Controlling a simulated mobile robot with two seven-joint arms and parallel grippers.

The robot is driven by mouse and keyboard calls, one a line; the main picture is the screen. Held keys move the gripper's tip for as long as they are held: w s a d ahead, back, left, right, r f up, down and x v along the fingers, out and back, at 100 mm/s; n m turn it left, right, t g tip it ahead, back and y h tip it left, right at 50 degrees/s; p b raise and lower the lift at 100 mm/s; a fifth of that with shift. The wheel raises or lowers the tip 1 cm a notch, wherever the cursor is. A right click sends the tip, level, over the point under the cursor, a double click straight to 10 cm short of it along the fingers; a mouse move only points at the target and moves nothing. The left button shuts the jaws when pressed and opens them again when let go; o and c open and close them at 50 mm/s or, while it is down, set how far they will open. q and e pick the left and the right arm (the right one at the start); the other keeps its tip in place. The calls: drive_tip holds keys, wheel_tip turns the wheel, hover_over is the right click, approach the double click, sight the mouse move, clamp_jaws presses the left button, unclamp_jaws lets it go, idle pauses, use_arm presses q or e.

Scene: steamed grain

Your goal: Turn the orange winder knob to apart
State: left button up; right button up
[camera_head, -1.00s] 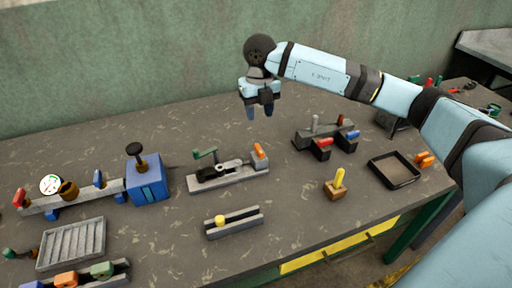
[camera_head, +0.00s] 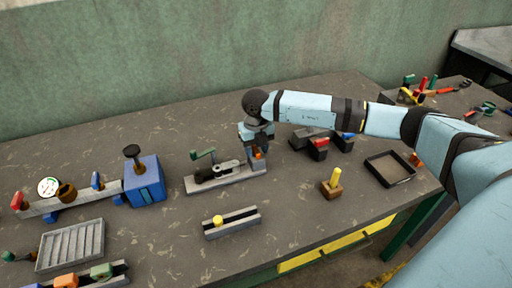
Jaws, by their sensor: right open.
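The orange winder knob (camera_head: 257,153) stands at the right end of a grey rail base (camera_head: 228,181), which also carries a black mechanism and a green-handled crank (camera_head: 203,154). My right gripper (camera_head: 256,150) points down at the knob from above and partly hides it. Its fingers are open and close around or just beside the knob; I cannot tell whether they touch it. My left gripper is not in view.
A blue box (camera_head: 146,181) with a black knob stands left of the winder. A grey slide with a yellow knob (camera_head: 218,220) lies in front. A wooden block with a yellow peg (camera_head: 333,184) and a black tray (camera_head: 390,168) are to the right. A green wall is behind.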

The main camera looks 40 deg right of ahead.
clamp_jaws()
